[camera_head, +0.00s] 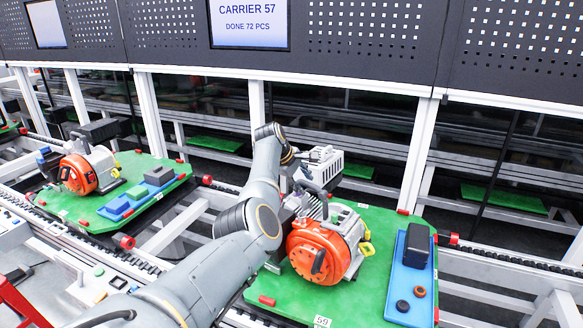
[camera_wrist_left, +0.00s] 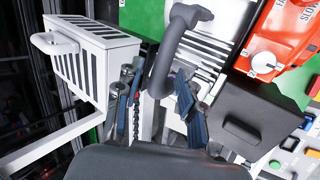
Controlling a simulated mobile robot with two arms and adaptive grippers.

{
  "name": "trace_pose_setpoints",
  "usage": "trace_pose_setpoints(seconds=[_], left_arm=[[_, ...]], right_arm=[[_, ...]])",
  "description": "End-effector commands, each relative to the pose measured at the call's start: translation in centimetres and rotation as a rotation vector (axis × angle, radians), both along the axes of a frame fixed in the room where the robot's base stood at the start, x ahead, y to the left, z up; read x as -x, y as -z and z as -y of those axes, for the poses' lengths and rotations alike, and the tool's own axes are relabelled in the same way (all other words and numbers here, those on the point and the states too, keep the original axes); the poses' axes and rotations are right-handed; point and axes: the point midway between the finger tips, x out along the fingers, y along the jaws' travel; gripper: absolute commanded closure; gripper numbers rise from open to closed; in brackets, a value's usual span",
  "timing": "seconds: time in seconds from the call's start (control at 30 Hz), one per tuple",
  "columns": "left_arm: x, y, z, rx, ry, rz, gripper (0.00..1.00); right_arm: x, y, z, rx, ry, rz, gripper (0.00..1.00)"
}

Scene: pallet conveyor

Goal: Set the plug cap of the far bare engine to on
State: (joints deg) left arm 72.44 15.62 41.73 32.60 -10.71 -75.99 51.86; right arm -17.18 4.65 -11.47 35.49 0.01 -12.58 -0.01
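The engine with the orange housing (camera_head: 318,250) sits on the green carrier marked 59, under my left arm. Its orange housing (camera_wrist_left: 285,40) shows at upper right in the left wrist view. A dark, curved plug cap (camera_head: 311,187) shows beside the white slotted muffler (camera_head: 325,162). In the left wrist view the plug cap (camera_wrist_left: 163,62) bends down between the fingers of my left gripper (camera_wrist_left: 156,104). The fingers stand apart on either side of its lower end; contact is not clear. My right gripper is out of view.
Another orange engine (camera_head: 82,173) with a dark box on top stands on a green carrier at the left. A blue tray (camera_head: 410,301) holds a black box (camera_head: 417,243) and small rings beside the nearer engine. White frame posts and a dark panel stand behind the conveyor.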

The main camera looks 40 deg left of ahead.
Motion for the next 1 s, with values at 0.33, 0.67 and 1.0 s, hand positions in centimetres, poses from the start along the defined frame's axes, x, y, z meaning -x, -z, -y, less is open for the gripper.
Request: trace_pose_setpoints(seconds=[0.33, 0.67, 1.0], left_arm=[[3.2, -4.7, -0.6, -0.001, -0.002, 0.003, 0.61], [5.6, -8.1, -1.1, 0.001, -0.001, 0.001, 0.61], [5.7, -8.3, -1.2, 0.001, -0.001, 0.001, 0.67]], right_arm=[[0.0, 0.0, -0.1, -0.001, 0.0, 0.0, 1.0], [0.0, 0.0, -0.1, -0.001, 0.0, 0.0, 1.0], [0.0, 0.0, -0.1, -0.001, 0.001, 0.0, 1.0]])
